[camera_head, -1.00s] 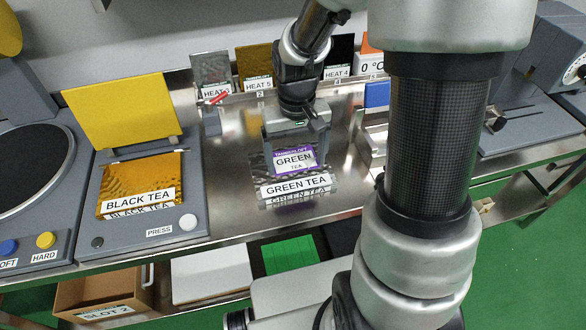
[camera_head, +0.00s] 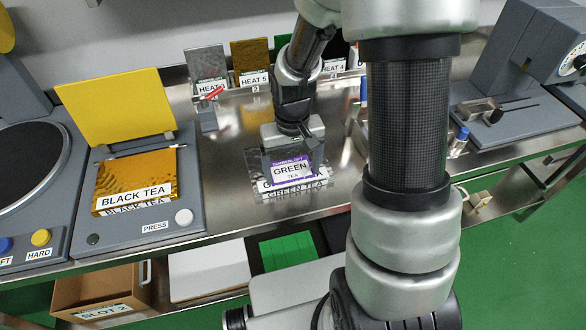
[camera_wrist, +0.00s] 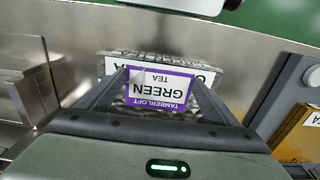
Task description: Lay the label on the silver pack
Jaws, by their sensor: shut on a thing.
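The label (camera_head: 292,172) is purple and white and reads "TAMBERLOFT GREEN TEA". My gripper (camera_head: 292,160) is shut on it. In the wrist view the label (camera_wrist: 158,88) sits between the two dark fingers (camera_wrist: 157,95). The silver pack (camera_head: 262,190) lies on the steel counter, with a white "GREEN TEA" strip along its front. The label is over the pack and covers part of that strip in the head view. In the wrist view the pack (camera_wrist: 135,58) shows behind the label. I cannot tell whether the label touches the pack.
A gold "BLACK TEA" pack (camera_head: 135,180) lies on a grey press with a raised yellow lid (camera_head: 118,112) at the left. Upright sample packs (camera_head: 250,62) stand at the back. A grey machine (camera_head: 525,110) stands at the right.

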